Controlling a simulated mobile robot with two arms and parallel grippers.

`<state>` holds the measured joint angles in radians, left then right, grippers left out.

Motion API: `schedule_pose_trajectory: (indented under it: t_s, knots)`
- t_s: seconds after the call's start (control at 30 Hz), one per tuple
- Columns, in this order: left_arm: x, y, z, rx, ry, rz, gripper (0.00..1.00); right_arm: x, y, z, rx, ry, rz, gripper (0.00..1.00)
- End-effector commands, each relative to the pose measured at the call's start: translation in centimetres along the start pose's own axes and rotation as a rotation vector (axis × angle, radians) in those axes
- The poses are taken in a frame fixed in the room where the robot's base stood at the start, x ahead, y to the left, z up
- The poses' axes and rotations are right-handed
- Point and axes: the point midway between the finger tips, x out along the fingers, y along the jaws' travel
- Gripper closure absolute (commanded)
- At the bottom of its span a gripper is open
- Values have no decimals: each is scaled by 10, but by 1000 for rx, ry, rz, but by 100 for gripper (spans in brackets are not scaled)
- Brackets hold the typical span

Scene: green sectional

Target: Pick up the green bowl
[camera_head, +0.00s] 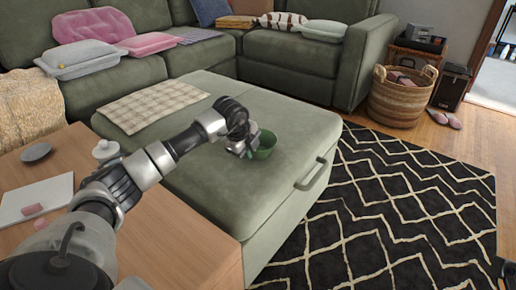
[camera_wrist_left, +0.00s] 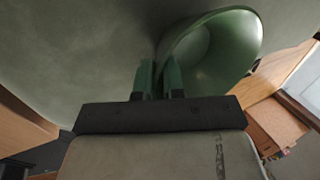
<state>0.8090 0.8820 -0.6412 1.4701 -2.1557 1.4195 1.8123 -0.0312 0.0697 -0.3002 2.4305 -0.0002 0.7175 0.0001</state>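The green bowl (camera_head: 264,146) rests on the green ottoman (camera_head: 225,205), near its right side. My left gripper (camera_head: 246,150) is at the bowl's left side. In the left wrist view the two fingers (camera_wrist_left: 159,80) are close together, with the near wall of the bowl (camera_wrist_left: 215,50) between them. The bowl's inside looks empty. The fingertips are partly hidden in the head view. My right gripper is not in view.
A checked cloth (camera_head: 152,105) lies on the ottoman's far left. A wooden table (camera_head: 185,245) with a white teapot-like jar (camera_head: 106,150) stands under my left arm. A wicker basket (camera_head: 400,97) stands at the back right. The patterned rug (camera_head: 400,210) is clear.

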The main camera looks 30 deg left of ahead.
Motion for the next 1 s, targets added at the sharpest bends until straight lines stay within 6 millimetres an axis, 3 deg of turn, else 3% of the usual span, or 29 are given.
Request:
schedule_pose_trajectory:
  t_s: [0.53, 0.67, 0.8, 1.0]
  knots:
    - [-6, -2, 0, -1, 0, 0, 100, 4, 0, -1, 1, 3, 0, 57]
    - [-19, -8, 0, -1, 0, -2, 100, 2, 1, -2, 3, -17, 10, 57]
    - [-46, -19, 0, -1, 0, -4, 100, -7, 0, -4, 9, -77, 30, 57]
    - [-64, -41, -45, 4, 4, -4, 100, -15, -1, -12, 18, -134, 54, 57]
